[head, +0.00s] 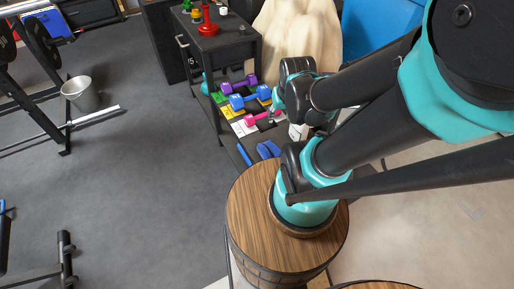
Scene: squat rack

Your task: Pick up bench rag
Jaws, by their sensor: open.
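I cannot make out a bench rag for certain in the head view. A large cream, folded, cloth-like form (297,32) stands behind the dark cart, but I cannot tell what it is. My gripper (272,117) is small, dark and partly hidden at the end of my teal and black arm. It is over the right side of the cart's lower shelf, close to a pink dumbbell (257,119) in the view. I cannot tell whether they touch. I see nothing held in it.
The dark cart (222,48) carries a red stand (208,22) on top. Purple (239,83) and blue dumbbells (250,98) lie on its lower shelf. A metal bucket (80,94) stands left near rack parts. The grey floor between is clear.

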